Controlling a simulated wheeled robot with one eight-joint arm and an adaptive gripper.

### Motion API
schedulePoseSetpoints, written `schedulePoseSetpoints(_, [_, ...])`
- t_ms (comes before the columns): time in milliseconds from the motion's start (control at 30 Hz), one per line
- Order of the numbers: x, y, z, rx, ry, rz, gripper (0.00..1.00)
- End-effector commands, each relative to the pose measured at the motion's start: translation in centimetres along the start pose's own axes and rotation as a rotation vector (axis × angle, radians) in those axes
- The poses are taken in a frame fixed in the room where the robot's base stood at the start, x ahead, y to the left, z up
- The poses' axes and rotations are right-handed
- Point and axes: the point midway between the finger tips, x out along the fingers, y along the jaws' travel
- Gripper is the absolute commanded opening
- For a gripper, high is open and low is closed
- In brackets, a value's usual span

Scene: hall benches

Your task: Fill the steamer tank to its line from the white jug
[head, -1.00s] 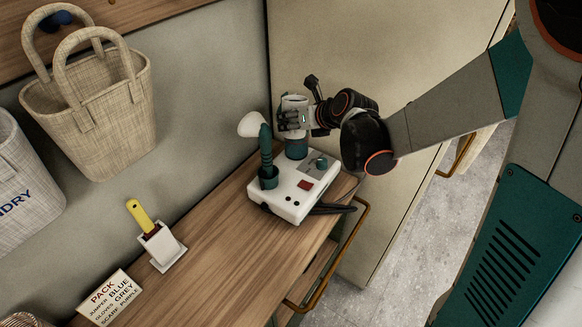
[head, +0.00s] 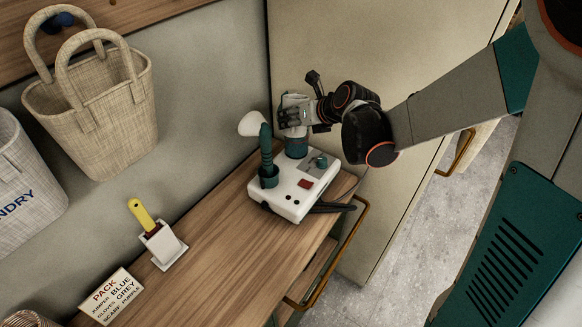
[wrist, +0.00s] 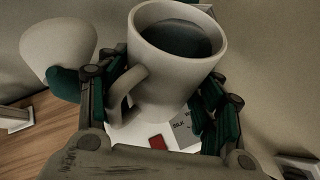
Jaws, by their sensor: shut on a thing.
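The steamer (head: 290,194) is a white box on the wooden bench. A green hose rises from its left side to a white head (head: 250,124). Its round green tank (head: 296,148) stands at the back; the line on it is too small to make out. My gripper (head: 293,116) is shut on the white jug (head: 292,100), right above the tank. In the wrist view the jug (wrist: 172,75) sits between the fingers, with its handle toward the camera and dark teal contents or interior inside. The jug hides the tank there, and I cannot see any pouring stream.
A yellow-handled brush in a white holder (head: 164,246) and a "PACK" card (head: 112,297) stand on the bench (head: 215,262) at left. Woven baskets (head: 95,110) hang on the wall. A tall beige cabinet panel (head: 385,70) stands close behind my gripper. The bench middle is clear.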

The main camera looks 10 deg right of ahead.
Motion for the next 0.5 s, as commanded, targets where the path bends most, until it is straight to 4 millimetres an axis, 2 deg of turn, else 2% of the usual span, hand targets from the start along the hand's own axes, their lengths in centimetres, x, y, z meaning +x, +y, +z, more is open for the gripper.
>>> schedulePoseSetpoints(500, [-0.22,0.07,0.22,0.016,0.022,0.005,0.26])
